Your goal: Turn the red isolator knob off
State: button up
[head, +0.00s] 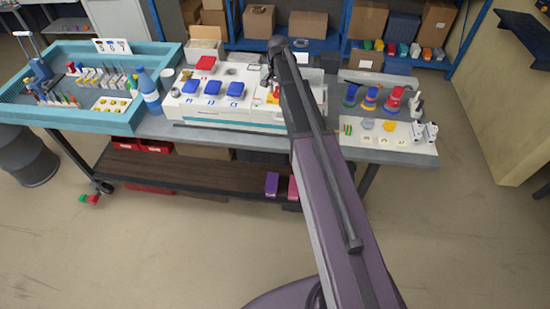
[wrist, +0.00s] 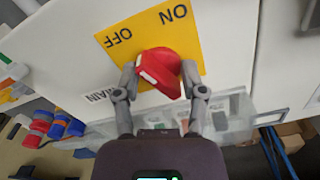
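The red isolator knob (wrist: 162,70) sits on a yellow plate (wrist: 188,32) on a white panel. In the head view my arm hides most of the knob and plate, at the right end of the white bench unit (head: 250,124).
Blue-lidded socket boxes (head: 212,88) stand left of my arm on the bench unit. A blue bottle (head: 149,92) and a teal tray (head: 88,120) are further left. Coloured connectors (head: 370,98) stand on the bench to the right. The floor in front is clear.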

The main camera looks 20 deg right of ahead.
aim_at(277, 90)
jog(key=m, duration=0.5)
jog(key=shift+w+a, duration=0.1)
notch_tip(277, 90, up, 14)
jog(key=p, duration=1.4)
jog(key=s+a+f+n+b, duration=0.3)
jog(key=s+f+b, duration=0.3)
jog(key=s, duration=0.3)
jog(key=s+a+f+n+b, duration=0.3)
jog(key=s+f+n+b, duration=0.3)
jog(key=s, duration=0.4)
jog(key=s+a+f+n+b, duration=0.3)
jog(key=s+f+n+b, duration=0.1)
jog(key=s, duration=0.5)
jog(key=shift+s+f+n+b, duration=0.25)
jog(key=shift+f+n+b, duration=0.05)
jog(key=shift+f+b, duration=0.6)
